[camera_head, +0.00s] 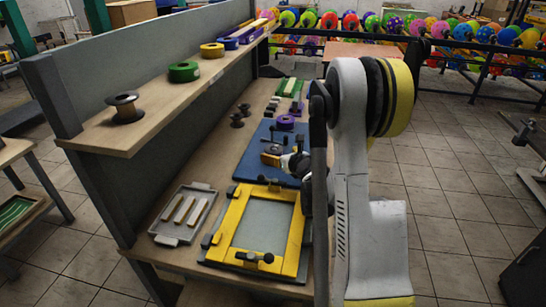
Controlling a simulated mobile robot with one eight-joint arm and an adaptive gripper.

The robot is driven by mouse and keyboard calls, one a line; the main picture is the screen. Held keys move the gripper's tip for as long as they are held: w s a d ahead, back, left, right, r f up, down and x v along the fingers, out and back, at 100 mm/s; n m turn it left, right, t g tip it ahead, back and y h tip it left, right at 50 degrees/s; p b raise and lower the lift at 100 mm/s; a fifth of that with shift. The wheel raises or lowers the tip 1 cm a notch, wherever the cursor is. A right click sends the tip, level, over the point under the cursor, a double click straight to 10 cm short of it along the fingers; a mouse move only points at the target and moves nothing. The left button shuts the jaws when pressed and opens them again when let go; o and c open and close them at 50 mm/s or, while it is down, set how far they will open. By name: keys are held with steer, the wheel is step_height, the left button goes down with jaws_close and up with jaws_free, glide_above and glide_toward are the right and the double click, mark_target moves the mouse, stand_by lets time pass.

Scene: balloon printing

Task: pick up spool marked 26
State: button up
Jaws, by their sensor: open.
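No number 26 can be read on any spool at this size, so I cannot tell which spool bears it. On the upper shelf are a dark empty-looking spool (125,108), a green spool (184,71), a yellow spool (212,50) and a purple spool (228,43). On the bench below are a second purple spool (286,122) and two small dark spools (237,119). My gripper (288,163) is open over the blue board, close to a small tan block-like part. My arm partly hides it, and I cannot tell whether it touches anything.
The bench holds a yellow frame (220,236) at the front, a grey tray (166,239) with pale strips, and a blue board (250,160). A grey partition (120,65) backs the shelf (88,137). Balloon racks line the far wall.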

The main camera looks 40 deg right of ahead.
mark_target(275, 151)
steer(key=x, duration=0.1)
steer(key=b+x, duration=0.1)
steer(key=x, duration=0.1)
steer(key=b+x, duration=0.1)
steer(key=x, duration=0.1)
steer(key=shift+w+a+r, duration=0.15)
steer(key=shift+w+r, duration=0.05)
steer(key=shift+w, duration=0.1)
steer(key=c, duration=1.3)
